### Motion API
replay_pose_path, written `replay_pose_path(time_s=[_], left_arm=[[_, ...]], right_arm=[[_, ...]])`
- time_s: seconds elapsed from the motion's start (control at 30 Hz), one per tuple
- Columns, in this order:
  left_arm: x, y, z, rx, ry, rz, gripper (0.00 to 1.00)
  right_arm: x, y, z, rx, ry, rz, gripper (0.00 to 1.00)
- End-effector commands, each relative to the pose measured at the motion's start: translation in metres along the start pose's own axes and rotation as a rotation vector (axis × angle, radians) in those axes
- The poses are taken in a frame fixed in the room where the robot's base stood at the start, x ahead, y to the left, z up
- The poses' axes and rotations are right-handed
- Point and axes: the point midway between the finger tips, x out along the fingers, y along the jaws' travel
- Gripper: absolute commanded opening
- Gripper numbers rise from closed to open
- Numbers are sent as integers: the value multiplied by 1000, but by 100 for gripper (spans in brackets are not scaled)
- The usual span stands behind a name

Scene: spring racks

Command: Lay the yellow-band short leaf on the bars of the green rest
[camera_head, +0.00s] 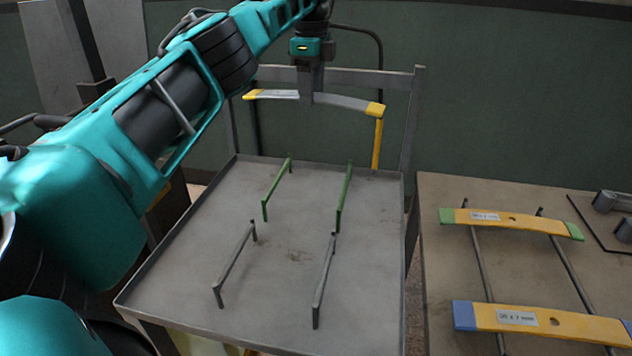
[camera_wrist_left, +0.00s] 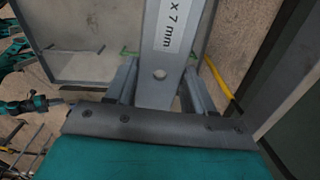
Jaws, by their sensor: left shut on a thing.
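My left gripper (camera_head: 306,98) is shut on the middle of a curved grey leaf with yellow ends (camera_head: 345,102), the yellow-band leaf. It holds the leaf high above the far side of the tray, roughly crosswise. The left wrist view shows the leaf's grey face (camera_wrist_left: 162,90) with a hole and a label ending in "7 mm" between the fingers. The green rest shows as two green bars, left (camera_head: 277,187) and right (camera_head: 345,195), standing bare on the tray. The leaf is behind and above them, apart from them. My right gripper is not in view.
The grey tray (camera_head: 285,235) has a raised rim and a frame behind it. Two grey bars (camera_head: 235,262) stand bare nearer me. A yellow post (camera_head: 377,145) rises at the back right. The right table holds orange leaves with green (camera_head: 510,220) and blue (camera_head: 540,322) ends.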

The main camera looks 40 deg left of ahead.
Motion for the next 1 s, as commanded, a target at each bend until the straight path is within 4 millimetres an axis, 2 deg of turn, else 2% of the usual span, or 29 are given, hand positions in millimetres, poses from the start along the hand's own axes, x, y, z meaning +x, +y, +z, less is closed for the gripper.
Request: replay_pose_path(time_s=[0.13,0.27,0.47,0.8,1.0], left_arm=[[-3,0,5,-100,1,-3,0],[11,0,7,-127,0,-2,0],[56,1,8,-128,-1,0,0],[131,1,7,-126,0,0,0],[151,0,6,-127,2,-4,0]], right_arm=[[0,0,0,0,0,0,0],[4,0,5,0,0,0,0],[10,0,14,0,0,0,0],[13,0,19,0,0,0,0],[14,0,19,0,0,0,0]])
